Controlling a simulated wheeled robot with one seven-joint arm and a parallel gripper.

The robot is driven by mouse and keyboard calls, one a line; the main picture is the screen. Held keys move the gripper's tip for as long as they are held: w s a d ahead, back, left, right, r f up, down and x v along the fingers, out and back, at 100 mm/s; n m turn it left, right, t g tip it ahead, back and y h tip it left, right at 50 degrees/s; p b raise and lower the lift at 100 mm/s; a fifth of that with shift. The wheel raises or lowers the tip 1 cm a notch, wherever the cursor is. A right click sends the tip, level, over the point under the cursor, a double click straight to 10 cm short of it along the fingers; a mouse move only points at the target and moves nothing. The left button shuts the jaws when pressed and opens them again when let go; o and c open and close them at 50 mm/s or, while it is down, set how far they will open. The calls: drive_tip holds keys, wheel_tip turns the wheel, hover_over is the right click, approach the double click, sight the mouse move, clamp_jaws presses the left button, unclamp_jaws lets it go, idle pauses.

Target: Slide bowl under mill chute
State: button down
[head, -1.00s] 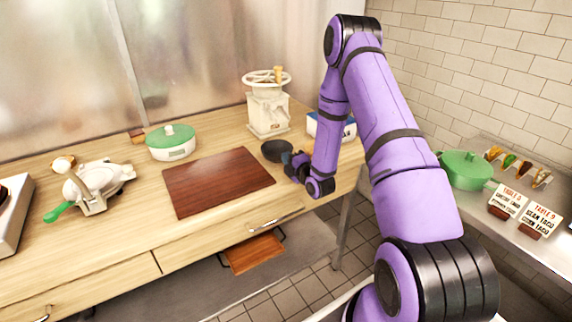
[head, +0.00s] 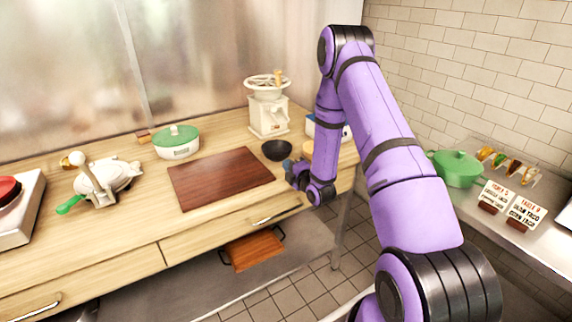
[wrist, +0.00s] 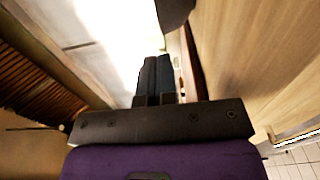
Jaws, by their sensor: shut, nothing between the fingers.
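The dark bowl (head: 277,151) sits on the wooden counter in front of the mill, right of the cutting board's back corner. The cream mill (head: 268,112), with a hand wheel on top, stands at the back of the counter; its chute is too small to make out. My gripper (head: 290,166) is at the front right side of the bowl, close to it; I cannot tell whether they touch. In the wrist view my gripper (wrist: 155,78) has its two dark fingers together with nothing between them. A dark rounded piece at the top there may be the bowl (wrist: 174,12).
A dark red cutting board (head: 221,178) lies left of the bowl. A white pot with a green lid (head: 177,142) stands behind it. A blue and white container (head: 311,125) is right of the mill, partly behind my arm. Bare counter shows between bowl and mill.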

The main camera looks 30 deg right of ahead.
drive_tip(key=s, duration=0.8)
drive_tip(key=c, duration=1.8)
unclamp_jaws()
drive_tip(key=shift+d, duration=0.1)
